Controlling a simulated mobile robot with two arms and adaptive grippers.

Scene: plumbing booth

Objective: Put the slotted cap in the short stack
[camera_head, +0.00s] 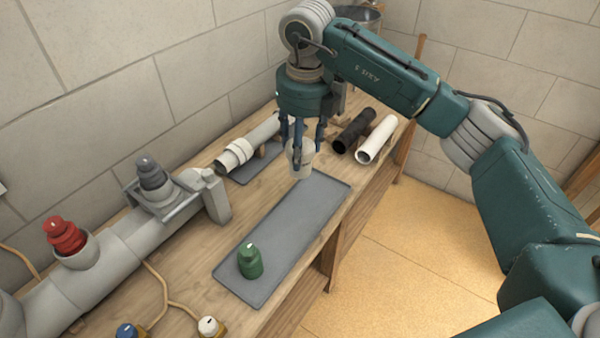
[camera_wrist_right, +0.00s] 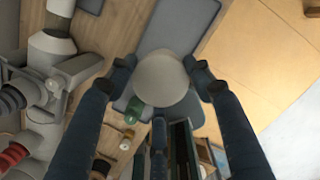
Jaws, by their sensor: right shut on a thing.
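My right gripper (camera_head: 299,160) is shut on a pale, cup-shaped cap (camera_head: 302,163), held above the far part of the grey mat. The cap shows as a smooth pale dome between my fingers in the right wrist view (camera_wrist_right: 162,84); no slot can be made out. On the left, a large grey pipe has two upright openings: one holds a ribbed red piece (camera_head: 64,236), the other a ribbed dark grey piece (camera_head: 153,174). I cannot tell which is the short stack. My left gripper is not in view.
A green, bottle-like piece (camera_head: 250,262) stands on the near end of the grey mat (camera_head: 290,232). A black pipe (camera_head: 353,130) and a white pipe (camera_head: 377,140) lie at the far end. Blue (camera_head: 127,331) and white (camera_head: 208,325) knobs stand at the near edge.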

